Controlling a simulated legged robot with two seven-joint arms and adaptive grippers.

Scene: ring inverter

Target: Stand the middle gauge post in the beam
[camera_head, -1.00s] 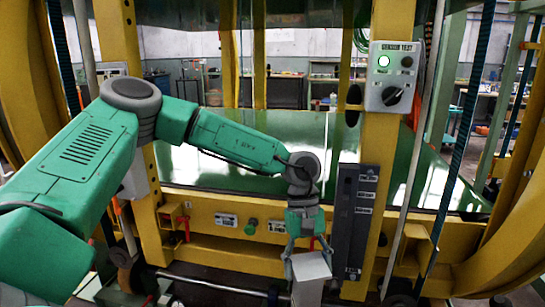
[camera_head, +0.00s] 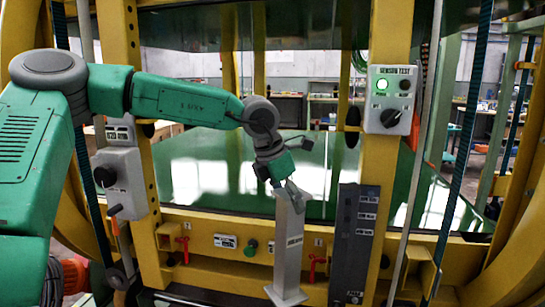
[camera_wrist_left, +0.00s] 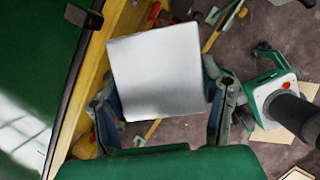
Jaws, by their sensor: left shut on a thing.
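In the left wrist view the post's pale square end (camera_wrist_left: 155,70) is between the two fingers of my left gripper (camera_wrist_left: 165,112). The post covers part of the beam, so I cannot tell what is behind it. My right gripper is not in view.
Red clamps (camera_head: 182,250) and (camera_head: 316,266), and a green knob (camera_head: 250,247), are on the beam beside the post. A dark labelled panel (camera_head: 355,240) stands close to its right. A sensor test box (camera_head: 390,100) shows a lit green lamp.

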